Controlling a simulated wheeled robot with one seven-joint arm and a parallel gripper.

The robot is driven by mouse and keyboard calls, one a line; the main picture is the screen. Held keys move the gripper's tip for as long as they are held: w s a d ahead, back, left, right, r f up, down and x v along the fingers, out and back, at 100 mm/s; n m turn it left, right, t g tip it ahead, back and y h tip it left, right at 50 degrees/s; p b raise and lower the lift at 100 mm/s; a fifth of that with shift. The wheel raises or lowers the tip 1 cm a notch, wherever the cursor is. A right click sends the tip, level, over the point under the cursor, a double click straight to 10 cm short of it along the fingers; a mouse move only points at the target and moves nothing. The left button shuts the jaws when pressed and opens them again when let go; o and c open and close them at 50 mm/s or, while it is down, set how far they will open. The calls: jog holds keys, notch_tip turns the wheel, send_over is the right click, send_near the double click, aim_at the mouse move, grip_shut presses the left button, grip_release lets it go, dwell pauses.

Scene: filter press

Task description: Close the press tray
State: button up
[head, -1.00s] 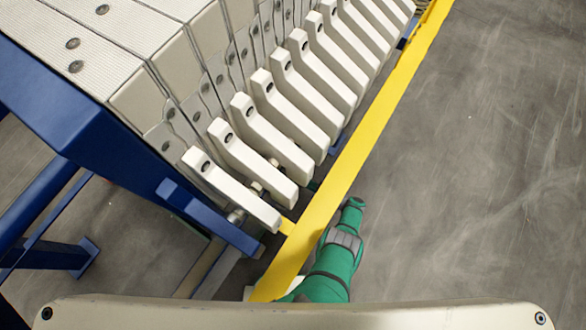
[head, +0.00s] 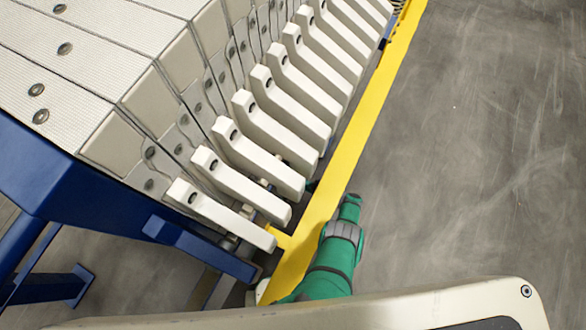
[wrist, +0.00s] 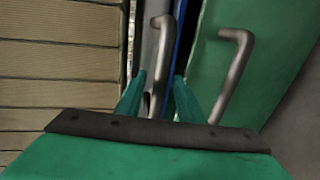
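In the wrist view, my gripper (wrist: 159,75) has its two green fingers apart, with a bent grey metal handle (wrist: 160,58) between them. Gaps show beside the handle, though the lower part is hard to make out. A second bent handle (wrist: 238,62) stands to the right, on a green panel (wrist: 210,65). A grey strip and a blue strip lie between the panel and a ribbed beige surface. I cannot tell for sure which of these parts is the press tray. In the head view, my gripper is hidden; only my green arm shows beside the yellow rail.
The filter press carries a row of pale plate arms (head: 255,157) along its side. A yellow rail (head: 365,130) runs alongside them, close to my arm. The blue press frame (head: 85,190) is at left. The grey floor (head: 480,150) at right is clear.

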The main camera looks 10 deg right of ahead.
jog(key=v, duration=1.1)
jog(key=shift+f, duration=0.15)
jog(key=shift+c, duration=0.2)
